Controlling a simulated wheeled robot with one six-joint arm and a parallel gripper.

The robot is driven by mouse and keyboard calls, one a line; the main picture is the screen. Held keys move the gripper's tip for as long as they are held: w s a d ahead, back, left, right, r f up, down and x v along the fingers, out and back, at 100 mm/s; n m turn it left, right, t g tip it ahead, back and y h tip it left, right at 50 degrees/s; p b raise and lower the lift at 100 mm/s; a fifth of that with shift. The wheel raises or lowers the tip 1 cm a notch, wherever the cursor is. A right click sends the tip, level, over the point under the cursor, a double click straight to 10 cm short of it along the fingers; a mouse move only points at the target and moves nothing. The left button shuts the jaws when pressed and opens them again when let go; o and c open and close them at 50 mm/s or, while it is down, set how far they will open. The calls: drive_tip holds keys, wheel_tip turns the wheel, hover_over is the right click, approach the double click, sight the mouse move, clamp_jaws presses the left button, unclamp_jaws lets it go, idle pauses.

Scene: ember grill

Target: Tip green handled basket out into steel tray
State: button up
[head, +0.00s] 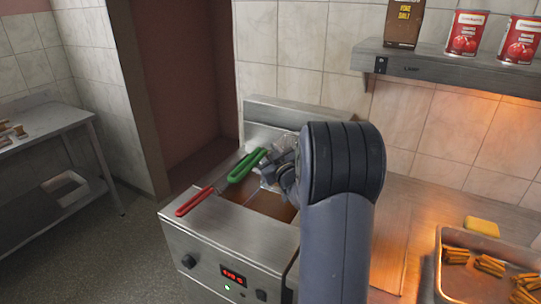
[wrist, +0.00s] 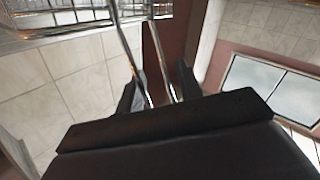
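The green handled basket shows in the head view by its green handle (head: 246,165), which slants up to the right above the fryer (head: 225,235). My gripper (head: 280,172) is at the right end of this handle, partly hidden by my arm. In the wrist view my gripper's fingers (wrist: 160,92) stand on both sides of the basket's two metal handle rods (wrist: 132,50) and appear shut on them. The wire basket (wrist: 75,18) shows at the top left there. The steel tray (head: 440,262) is at the right edge of the head view, partly cut off, with several brown-yellow pieces in it.
A red handle (head: 194,202) lies at the fryer's left edge. A yellow block (head: 482,226) lies behind the tray. A wall shelf (head: 460,72) holds a brown box (head: 404,22) and red cans (head: 465,34). A steel table (head: 45,123) stands at the left. The counter between fryer and tray looks clear.

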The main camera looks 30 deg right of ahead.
drive_tip(key=shift+c, duration=0.4)
clamp_jaws()
drive_tip(key=shift+o, duration=0.5)
unclamp_jaws()
drive_tip(key=shift+s, duration=0.15)
drive_tip(key=s+b, duration=0.2)
drive_tip(key=s, duration=0.8)
drive_tip(key=shift+s+a, duration=0.25)
drive_tip(key=shift+s, duration=0.05)
drive_tip(key=shift+w, duration=0.15)
